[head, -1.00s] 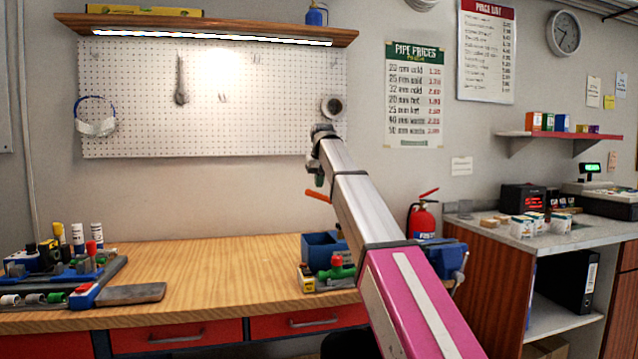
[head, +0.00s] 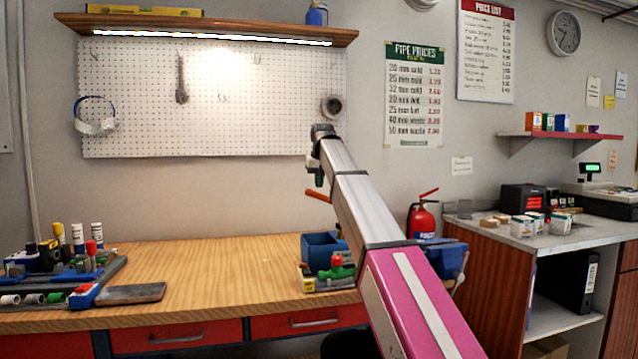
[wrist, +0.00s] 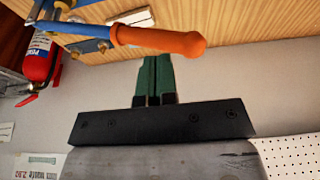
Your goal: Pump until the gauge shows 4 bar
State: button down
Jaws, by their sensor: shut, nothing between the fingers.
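The pump's orange handle grip (head: 318,195) slants in the air above the blue pump tank (head: 320,250) on the workbench. In the wrist view the orange grip (wrist: 165,40) sits on a blue lever and crosses just beyond my fingertips. My gripper (wrist: 155,62) has its two green fingers together, with nothing between them. In the head view my gripper (head: 319,178) is just above the grip and partly hidden by my arm. I cannot tell whether the fingers touch the grip. I can make out no gauge dial or reading in either view.
Red and green fittings (head: 338,268) stand by the tank. A blue vise (head: 447,258) is at the bench's right end, partly behind my arm. A fire extinguisher (head: 422,215) is behind it. A tool tray (head: 75,275) lies at left. The middle of the workbench (head: 220,260) is clear.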

jog(key=shift+f, duration=0.1)
dwell(2.4)
notch_tip(320, 180, down, 13)
jog(key=a, duration=0.2)
notch_tip(320, 180, up, 13)
jog(key=d, duration=0.2)
dwell(0.9)
jog(key=shift+a, duration=0.1)
dwell(2.4)
